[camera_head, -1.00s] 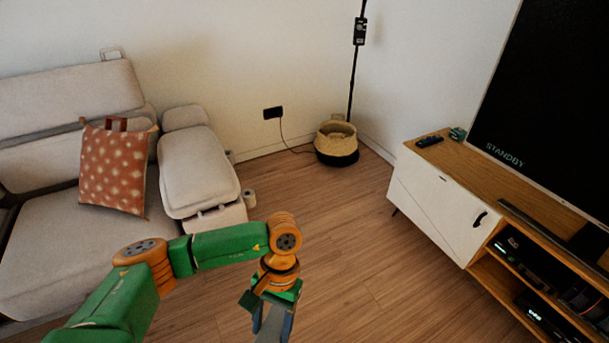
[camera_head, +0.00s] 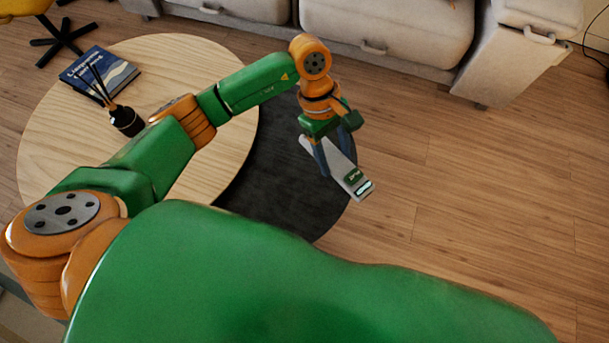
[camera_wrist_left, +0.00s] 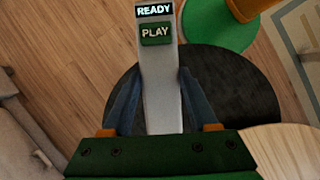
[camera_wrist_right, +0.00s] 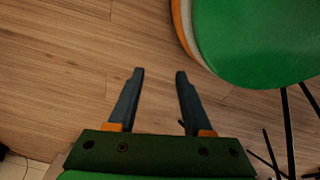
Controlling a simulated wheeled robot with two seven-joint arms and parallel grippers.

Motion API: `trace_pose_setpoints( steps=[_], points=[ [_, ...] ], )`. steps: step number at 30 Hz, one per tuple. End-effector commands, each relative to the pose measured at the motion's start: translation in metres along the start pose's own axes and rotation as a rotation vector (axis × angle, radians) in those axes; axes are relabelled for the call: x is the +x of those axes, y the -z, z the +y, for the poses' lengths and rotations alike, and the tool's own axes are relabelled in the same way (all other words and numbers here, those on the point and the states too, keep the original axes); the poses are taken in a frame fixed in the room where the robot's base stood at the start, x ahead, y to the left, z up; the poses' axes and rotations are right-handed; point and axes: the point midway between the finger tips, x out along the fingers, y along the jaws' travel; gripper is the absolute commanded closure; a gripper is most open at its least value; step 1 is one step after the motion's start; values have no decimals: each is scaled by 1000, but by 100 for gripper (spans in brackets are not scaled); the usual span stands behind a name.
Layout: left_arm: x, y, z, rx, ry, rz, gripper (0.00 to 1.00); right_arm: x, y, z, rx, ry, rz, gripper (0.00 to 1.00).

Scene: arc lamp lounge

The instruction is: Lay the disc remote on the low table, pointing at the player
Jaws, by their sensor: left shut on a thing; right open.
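My right gripper (camera_wrist_right: 153,100) is open and empty above the wood floor. The player is not in the head view now.
A blue book (camera_head: 100,72) and a dark reed diffuser (camera_head: 126,120) stand on the table's far left part. A grey sofa (camera_head: 390,35) is behind. Open wood floor (camera_head: 480,190) is at the right.

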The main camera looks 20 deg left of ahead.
Motion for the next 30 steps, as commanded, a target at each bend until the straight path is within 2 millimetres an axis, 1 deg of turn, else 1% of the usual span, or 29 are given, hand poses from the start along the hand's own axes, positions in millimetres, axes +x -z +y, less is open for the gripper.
trace_pose_setpoints(
  steps=[1,3,6,9,11,14,19,21,24,28,29,30],
  points=[
    [53,8,14,-103,-50,-5,100,57,-2,0,2,-4,10,50],
    [74,2,32,-260,-116,-5,100,81,3,2,6,-8,19,50],
    [91,-5,48,-419,-180,-2,100,100,7,3,9,-13,27,50],
    [95,-9,55,-505,-212,0,100,105,10,4,11,-15,31,50],
    [94,-4,52,-528,-219,0,100,104,11,4,11,-15,31,50],
    [95,20,35,-540,-219,3,100,101,13,4,11,-14,33,50],
    [102,72,-3,-540,-217,6,100,102,17,1,12,-9,34,50],
    [117,89,-12,-539,-214,4,100,105,21,-2,13,-4,36,50],
    [129,108,-22,-536,-216,4,100,105,26,-5,14,0,38,50],
    [138,121,-28,-535,-218,3,100,105,30,-7,14,4,38,50],
    [142,126,-32,-535,-216,5,100,105,31,-8,15,6,38,50],
    [150,131,-33,-534,-215,3,100,106,34,-10,15,9,41,50]
  ],
)
